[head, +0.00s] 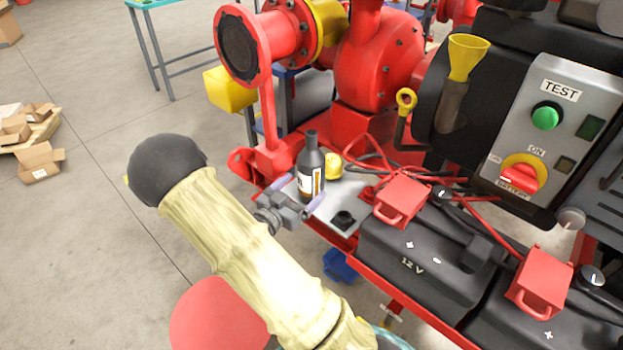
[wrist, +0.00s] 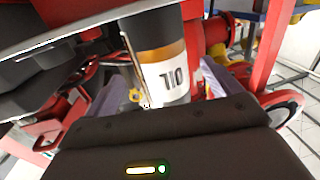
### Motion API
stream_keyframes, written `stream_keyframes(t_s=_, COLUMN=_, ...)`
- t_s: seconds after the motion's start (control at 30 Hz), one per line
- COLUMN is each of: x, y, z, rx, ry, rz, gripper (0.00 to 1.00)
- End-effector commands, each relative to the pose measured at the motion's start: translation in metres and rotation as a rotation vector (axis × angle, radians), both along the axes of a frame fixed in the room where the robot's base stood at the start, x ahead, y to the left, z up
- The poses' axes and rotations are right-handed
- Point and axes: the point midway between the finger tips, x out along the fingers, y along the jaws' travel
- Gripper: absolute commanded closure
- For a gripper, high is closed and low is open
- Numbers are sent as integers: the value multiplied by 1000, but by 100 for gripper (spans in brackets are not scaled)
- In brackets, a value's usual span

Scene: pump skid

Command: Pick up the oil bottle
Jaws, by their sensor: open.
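The oil bottle (head: 311,172) is dark with a white and orange label and stands upright on the red skid's grey ledge. My gripper (head: 303,191) is open at the bottle's lower part, with one pale purple finger to either side. In the wrist view the bottle (wrist: 164,62) stands straight ahead between the two spread fingers, its label facing the camera. I cannot tell whether either finger touches it. The gripper body hides the bottle's lower end in the wrist view.
A yellow round cap (head: 333,167) sits just behind the bottle. Black batteries (head: 415,262) with red terminal covers and cables lie to the right. A red pump flange (head: 240,48) rises behind. A control panel (head: 553,130) stands at the right.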

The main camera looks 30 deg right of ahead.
Motion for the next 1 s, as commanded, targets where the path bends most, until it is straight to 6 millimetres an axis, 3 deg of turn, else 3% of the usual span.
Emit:
stream_keyframes(t_s=0.43, x=24, y=-44, z=-4, rx=-1, ry=0, rz=-2, gripper=10)
stream_keyframes(t_s=1.0, x=25, y=-45, z=-3, rx=0, ry=0, rz=0, gripper=12)
